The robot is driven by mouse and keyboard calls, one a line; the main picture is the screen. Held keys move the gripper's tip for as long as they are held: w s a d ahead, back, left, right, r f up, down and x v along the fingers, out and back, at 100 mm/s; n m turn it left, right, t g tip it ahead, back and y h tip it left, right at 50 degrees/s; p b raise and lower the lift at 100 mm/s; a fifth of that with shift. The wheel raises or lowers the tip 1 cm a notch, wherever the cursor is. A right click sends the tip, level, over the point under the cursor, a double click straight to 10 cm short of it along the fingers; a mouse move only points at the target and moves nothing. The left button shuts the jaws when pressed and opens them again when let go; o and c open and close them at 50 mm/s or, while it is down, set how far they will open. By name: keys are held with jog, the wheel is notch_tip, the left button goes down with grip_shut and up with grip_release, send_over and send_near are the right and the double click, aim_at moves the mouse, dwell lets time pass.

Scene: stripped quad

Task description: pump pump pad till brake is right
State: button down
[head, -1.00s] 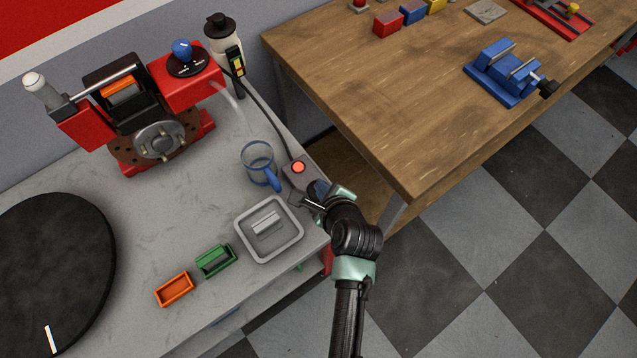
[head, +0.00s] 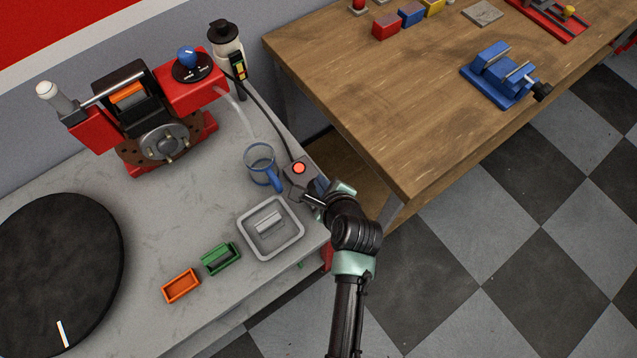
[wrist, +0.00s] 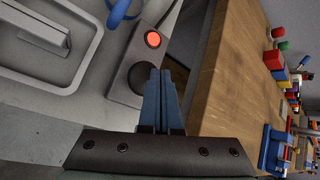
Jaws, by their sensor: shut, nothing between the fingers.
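The pump box (head: 291,182) is a small grey block at the bench's right edge, with a lit orange-red light (head: 298,168). In the wrist view its dark round pad (wrist: 143,77) shows below the light (wrist: 153,39). My gripper (head: 314,198) is at the box's near right side; its fingers (wrist: 162,74) are shut and empty, close beside the pad. I cannot tell if they touch it. The red brake unit (head: 160,125) with its disc stands at the back left. A white bottle (head: 225,42) carries a coloured gauge (head: 238,66), too small to read.
A blue-handled clear mug (head: 260,163) stands just left of the box. A grey tray (head: 247,236) holds a pale block. Green (head: 221,260) and orange (head: 181,287) bins and a black turntable (head: 60,265) lie further left. A wooden table (head: 400,110) is at right.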

jog(key=shift+r+p, duration=2.65)
jog(key=shift+p, duration=0.15)
jog(key=shift+f, duration=0.1)
jog(key=w+r+n+t+b, duration=0.1)
jog(key=w+r+n+t, duration=0.25)
jog(key=r, duration=0.85)
jog(key=w+r+n+t+h, duration=0.1)
jog(key=w+r+n+t, duration=0.3)
jog(key=r, duration=0.8)
jog(key=w+r+n+t+b, duration=0.15)
jog(key=w+r+n, duration=0.3)
jog(key=r, duration=0.75)
jog(key=s+r+n+t, duration=0.3)
jog(key=s+r, duration=0.3)
jog(key=r, duration=0.4)
jog(key=s+r+n+t+h, duration=0.1)
jog(key=s+r+n+t, duration=0.2)
jog(key=s+r, duration=0.3)
jog(key=s+r+n+t, duration=0.3)
jog(key=s+r+n, duration=0.2)
jog(key=r, duration=1)
jog(key=shift+s+a+r+t+h, duration=0.15)
jog(key=shift+s+a+t+h, duration=0.2)
jog(key=shift+s, duration=0.25)
